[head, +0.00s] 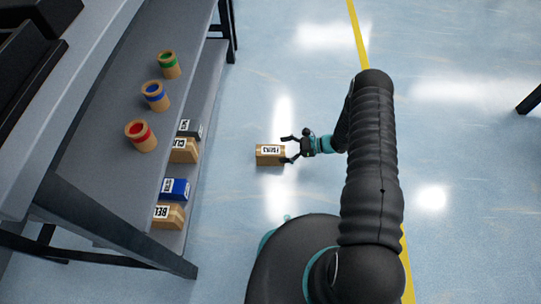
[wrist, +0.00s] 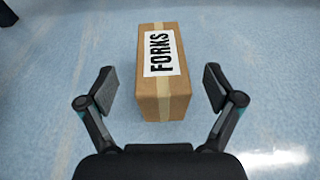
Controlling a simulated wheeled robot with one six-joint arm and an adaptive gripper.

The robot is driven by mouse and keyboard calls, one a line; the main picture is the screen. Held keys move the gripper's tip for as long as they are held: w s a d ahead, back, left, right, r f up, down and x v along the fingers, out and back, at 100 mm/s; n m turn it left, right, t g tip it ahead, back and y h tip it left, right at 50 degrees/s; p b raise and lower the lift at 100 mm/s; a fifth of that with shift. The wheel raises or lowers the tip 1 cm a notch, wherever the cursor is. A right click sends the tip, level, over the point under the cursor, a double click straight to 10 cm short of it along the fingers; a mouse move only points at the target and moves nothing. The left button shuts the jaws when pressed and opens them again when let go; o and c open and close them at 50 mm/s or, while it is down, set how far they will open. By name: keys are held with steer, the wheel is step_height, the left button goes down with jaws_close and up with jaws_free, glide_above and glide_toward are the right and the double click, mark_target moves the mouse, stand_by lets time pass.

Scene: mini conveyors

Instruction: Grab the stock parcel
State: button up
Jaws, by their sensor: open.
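A brown cardboard parcel (head: 270,155) with a strip of tape and a white label rests on the blue floor, right of the shelving. In the wrist view the parcel (wrist: 163,95) has a label reading FORKS. My gripper (head: 286,149) is open and empty at the parcel's right end. In the wrist view one finger (wrist: 160,88) shows on each side of the parcel's near end, with a visible gap on both sides. I cannot tell from these views how far the fingertips are above or short of the parcel. Which parcel is the stock one is not marked.
A grey shelf unit (head: 95,150) stands at left. Floor around the parcel is clear. A yellow line (head: 358,38) crosses it.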

mark_target(274, 151)
steer(key=shift+x, duration=2.7)
steer(key=shift+r, duration=0.15)
steer(key=c, duration=1.5)
